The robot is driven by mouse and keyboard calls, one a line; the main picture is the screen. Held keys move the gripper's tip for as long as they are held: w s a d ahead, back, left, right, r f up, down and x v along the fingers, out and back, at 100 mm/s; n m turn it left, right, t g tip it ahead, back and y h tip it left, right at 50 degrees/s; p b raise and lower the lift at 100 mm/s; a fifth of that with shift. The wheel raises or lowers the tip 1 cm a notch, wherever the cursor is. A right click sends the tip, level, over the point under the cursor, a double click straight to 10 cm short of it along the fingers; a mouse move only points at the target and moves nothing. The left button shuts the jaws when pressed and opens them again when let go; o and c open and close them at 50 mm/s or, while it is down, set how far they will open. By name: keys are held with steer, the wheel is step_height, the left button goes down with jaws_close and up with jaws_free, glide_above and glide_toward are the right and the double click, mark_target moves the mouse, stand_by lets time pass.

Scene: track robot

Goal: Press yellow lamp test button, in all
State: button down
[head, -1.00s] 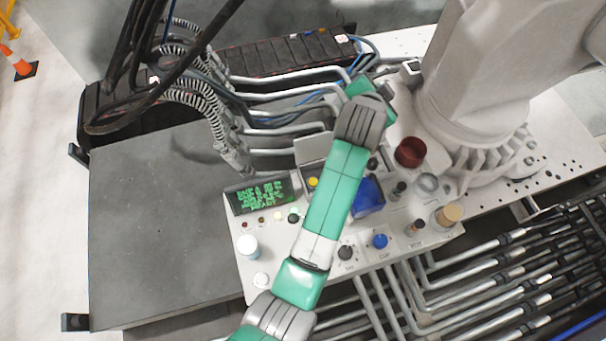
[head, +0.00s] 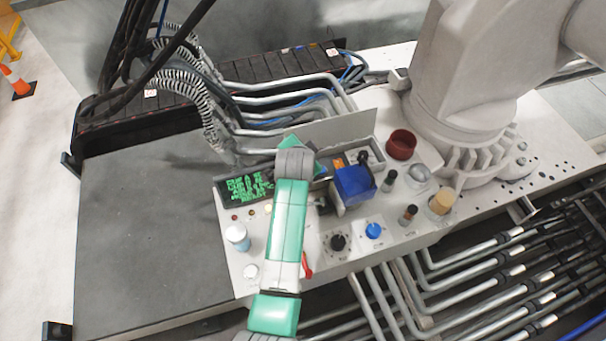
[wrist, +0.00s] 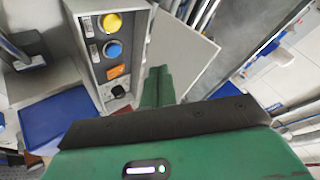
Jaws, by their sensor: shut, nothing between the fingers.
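A yellow round button (wrist: 112,23) shows in the wrist view at the top of a narrow recessed grey box. Below it are a blue button (wrist: 113,49), an orange piece (wrist: 117,71) and a black knob (wrist: 119,92). My gripper (wrist: 157,82) is shut and empty, with its green fingers beside the black-knob end of the box, apart from the yellow button in the picture. In the head view my gripper (head: 320,170) is at the box, partly behind my wrist. The orange piece (head: 338,164) shows there; the yellow button is hidden by my arm.
A raised grey lid (head: 340,130) stands behind the box. A blue block (head: 355,186) is close to its front.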

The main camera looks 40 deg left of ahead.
step_height(320, 180, down, 8)
steer(key=b, duration=0.7)
steer(key=shift+f, duration=0.35)
steer(key=shift+f+b, duration=0.15)
steer(key=shift+b, duration=0.15)
stand_by(1.1)
steer(key=shift+f, duration=0.3)
steer(key=shift+f+b, duration=0.3)
steer(key=shift+f, duration=0.15)
stand_by(0.5)
steer(key=shift+r, duration=0.15)
steer(key=shift+r+p, duration=0.75)
steer(key=shift+p, duration=0.1)
